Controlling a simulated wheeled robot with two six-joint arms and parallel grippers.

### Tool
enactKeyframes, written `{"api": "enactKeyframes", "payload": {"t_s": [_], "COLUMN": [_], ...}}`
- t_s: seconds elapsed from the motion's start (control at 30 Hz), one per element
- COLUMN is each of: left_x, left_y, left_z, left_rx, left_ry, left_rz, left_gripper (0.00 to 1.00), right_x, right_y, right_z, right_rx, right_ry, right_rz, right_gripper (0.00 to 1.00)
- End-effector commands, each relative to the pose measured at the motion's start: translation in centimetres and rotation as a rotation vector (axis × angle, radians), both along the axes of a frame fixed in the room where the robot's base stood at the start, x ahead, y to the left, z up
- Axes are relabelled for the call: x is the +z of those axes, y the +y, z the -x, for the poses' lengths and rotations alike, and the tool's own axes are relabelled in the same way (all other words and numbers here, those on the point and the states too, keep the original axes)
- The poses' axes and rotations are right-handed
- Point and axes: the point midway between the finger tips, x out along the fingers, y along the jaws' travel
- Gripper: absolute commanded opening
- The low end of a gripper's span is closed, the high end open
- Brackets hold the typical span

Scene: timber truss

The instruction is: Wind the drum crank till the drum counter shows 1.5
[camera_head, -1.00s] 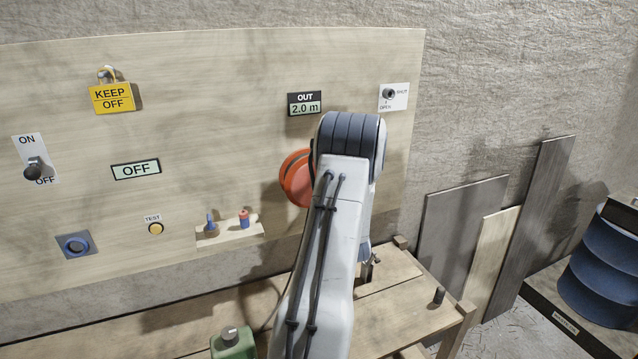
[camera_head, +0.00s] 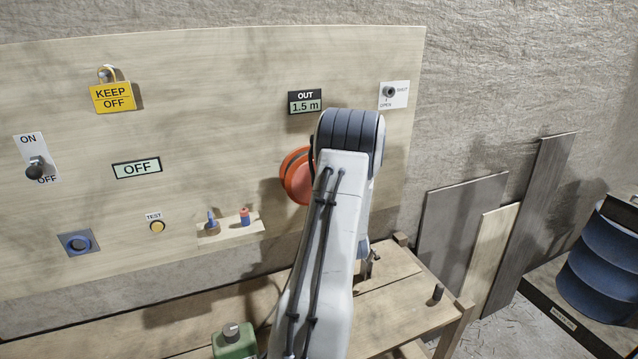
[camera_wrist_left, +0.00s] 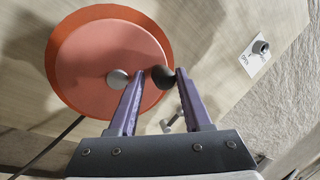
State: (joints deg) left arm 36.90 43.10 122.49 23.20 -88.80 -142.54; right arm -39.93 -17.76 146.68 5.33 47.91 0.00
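The drum counter (camera_head: 305,102), labelled OUT, reads 1.5 m on the board. The orange-red drum (camera_head: 296,176) is below it, partly hidden by my arm in the head view. In the left wrist view the drum (camera_wrist_left: 85,70) shows as a round disc with a grey hub. The dark crank knob (camera_wrist_left: 162,77) lies to the right of the hub, between the fingers of my left gripper (camera_wrist_left: 160,80). In the head view my arm hides the crank and this gripper. My right gripper is not in view.
An OPEN/SHUT switch plate (camera_head: 394,95) is right of the counter. A yellow KEEP OFF sign (camera_head: 110,97), an ON/OFF lever (camera_head: 36,170) and a small peg shelf (camera_head: 230,231) are to the left. A wooden bench (camera_head: 400,305) stands below; a blue barrel (camera_head: 604,265) is right.

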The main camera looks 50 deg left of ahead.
Motion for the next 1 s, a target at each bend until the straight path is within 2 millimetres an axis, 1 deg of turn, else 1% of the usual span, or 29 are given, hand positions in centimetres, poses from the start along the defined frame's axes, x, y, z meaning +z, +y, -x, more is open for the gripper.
{"api": "enactKeyframes", "payload": {"t_s": [0.03, 0.07, 0.1, 0.13, 0.17, 0.4, 0.6, 0.77, 1.0], "left_x": [0.0, -0.1, -0.1, -0.1, -0.1, -0.1, -0.1, -0.1, -0.1], "left_y": [0.3, 0.1, -0.3, -0.5, -0.8, -3.1, -4.6, -5.2, -5.3], "left_z": [0.7, 0.8, 0.9, 1.0, 1.0, 1.2, 1.6, 2.0, 2.0], "left_rx": [0.024, 0.023, 0.024, 0.024, 0.023, 0.012, 0.011, 0.014, 0.014], "left_ry": [-0.002, -0.001, -0.001, -0.001, -0.001, -0.001, 0.001, 0.0, 0.001], "left_rz": [0.002, 0.002, 0.003, 0.003, 0.003, 0.002, 0.002, 0.002, 0.001], "left_gripper": [0.71, 0.72, 0.77, 0.87, 1.0, 1.0, 1.0, 1.0, 1.0], "right_x": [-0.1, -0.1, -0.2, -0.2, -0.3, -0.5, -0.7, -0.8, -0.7], "right_y": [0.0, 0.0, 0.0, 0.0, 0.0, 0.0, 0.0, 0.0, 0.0], "right_z": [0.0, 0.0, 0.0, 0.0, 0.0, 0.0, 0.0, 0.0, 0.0], "right_rx": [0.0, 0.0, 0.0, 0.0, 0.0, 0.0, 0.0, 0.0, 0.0], "right_ry": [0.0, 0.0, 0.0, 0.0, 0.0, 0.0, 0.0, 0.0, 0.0], "right_rz": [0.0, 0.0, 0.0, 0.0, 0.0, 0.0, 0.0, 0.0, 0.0], "right_gripper": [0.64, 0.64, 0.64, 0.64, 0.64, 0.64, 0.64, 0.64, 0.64]}}
